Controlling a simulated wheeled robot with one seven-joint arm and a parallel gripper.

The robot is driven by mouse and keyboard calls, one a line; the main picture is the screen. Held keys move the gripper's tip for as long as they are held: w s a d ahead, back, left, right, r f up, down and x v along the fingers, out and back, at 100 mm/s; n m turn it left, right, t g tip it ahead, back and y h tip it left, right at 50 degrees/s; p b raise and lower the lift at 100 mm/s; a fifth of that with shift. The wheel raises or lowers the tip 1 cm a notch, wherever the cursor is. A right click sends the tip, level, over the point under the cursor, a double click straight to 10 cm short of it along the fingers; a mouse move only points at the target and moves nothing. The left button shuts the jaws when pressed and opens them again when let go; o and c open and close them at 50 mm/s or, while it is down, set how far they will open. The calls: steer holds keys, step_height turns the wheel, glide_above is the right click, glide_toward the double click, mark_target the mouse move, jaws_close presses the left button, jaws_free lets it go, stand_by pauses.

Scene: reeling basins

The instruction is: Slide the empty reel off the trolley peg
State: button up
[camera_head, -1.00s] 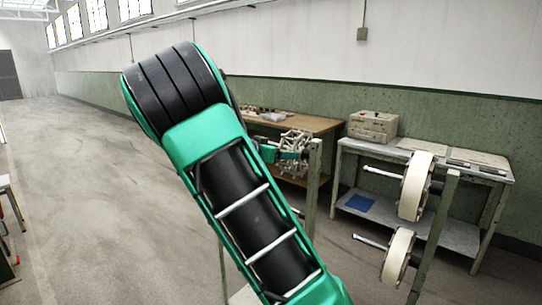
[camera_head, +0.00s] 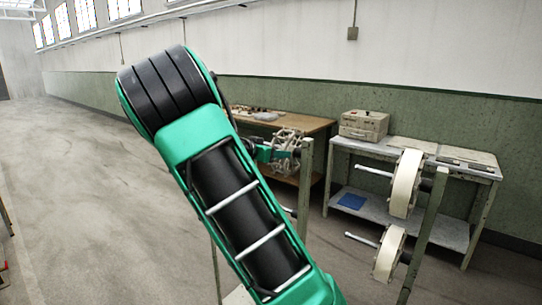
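The empty reel (camera_head: 288,143) is a pale, open-framed skeleton spool. It is at the left post (camera_head: 305,185) of the trolley, near that post's top. The peg under it is mostly hidden. A green part of my gripper (camera_head: 265,153) shows at the reel's left side, overlapping it in the picture. My large green and black arm link hides most of the gripper, so I cannot tell whether its fingers are open or shut on the reel.
Two cream, full-looking reels, an upper (camera_head: 405,183) and a lower (camera_head: 389,252), sit at the trolley's right post (camera_head: 424,235). Metal pegs stick out leftward. Behind stand a wooden table (camera_head: 318,124) and a grey bench (camera_head: 416,149) with a box (camera_head: 364,125).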

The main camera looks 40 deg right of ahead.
steer(key=shift+r, duration=0.4)
stand_by(0.5)
steer(key=shift+w, duration=0.1)
steer(key=shift+w, duration=0.15)
steer(key=w+a, duration=0.2)
steer(key=w, duration=1.1)
steer(key=shift+w, duration=0.25)
steer(key=w+a, duration=0.1)
steer(key=w, duration=0.6)
steer(key=shift+w, duration=0.25)
stand_by(0.4)
steer(key=shift+a, duration=0.1)
